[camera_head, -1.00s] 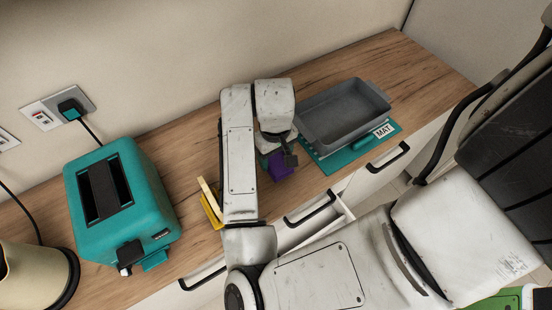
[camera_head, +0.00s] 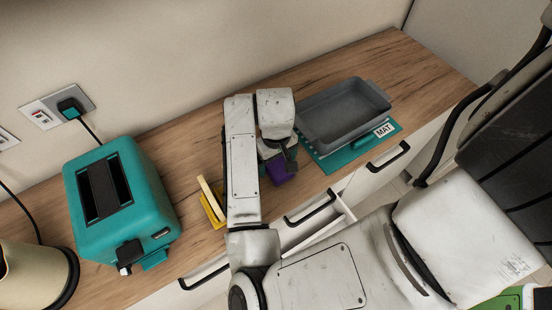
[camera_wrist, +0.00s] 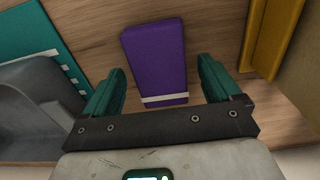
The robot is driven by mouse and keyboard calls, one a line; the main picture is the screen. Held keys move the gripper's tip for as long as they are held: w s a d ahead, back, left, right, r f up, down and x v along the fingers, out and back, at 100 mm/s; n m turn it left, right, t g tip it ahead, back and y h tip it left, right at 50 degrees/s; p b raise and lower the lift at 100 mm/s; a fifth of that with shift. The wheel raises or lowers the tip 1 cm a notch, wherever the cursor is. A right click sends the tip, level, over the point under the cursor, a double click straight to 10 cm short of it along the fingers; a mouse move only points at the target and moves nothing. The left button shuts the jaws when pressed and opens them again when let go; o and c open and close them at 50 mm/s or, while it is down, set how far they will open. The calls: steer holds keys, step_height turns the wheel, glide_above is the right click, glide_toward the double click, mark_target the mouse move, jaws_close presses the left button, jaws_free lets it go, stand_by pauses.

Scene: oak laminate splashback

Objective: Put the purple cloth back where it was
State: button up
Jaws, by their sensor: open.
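The purple cloth (camera_wrist: 155,58) is a folded block with a pale stripe near one end. In the wrist view it lies on the wood counter, ahead of and partly between the fingers of my gripper (camera_wrist: 160,88). The two teal fingers stand apart on either side, with a gap to the cloth. In the head view the cloth (camera_head: 279,172) shows just below my gripper (camera_head: 270,158), partly hidden by it. My fingers are mostly hidden there.
A grey tray (camera_head: 326,127) stands on a teal mat (camera_head: 341,158) marked MAT, right of the cloth. A yellow object (camera_head: 211,203) stands left. A teal toaster (camera_head: 138,180) is further left. A drawer (camera_head: 318,230) below the counter's front edge is partly open.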

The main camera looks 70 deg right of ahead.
mark_target(276, 163)
step_height(276, 163, up, 12)
steer(key=p, duration=0.1)
steer(key=shift+r+p, duration=0.2)
steer(key=shift+p, duration=0.2)
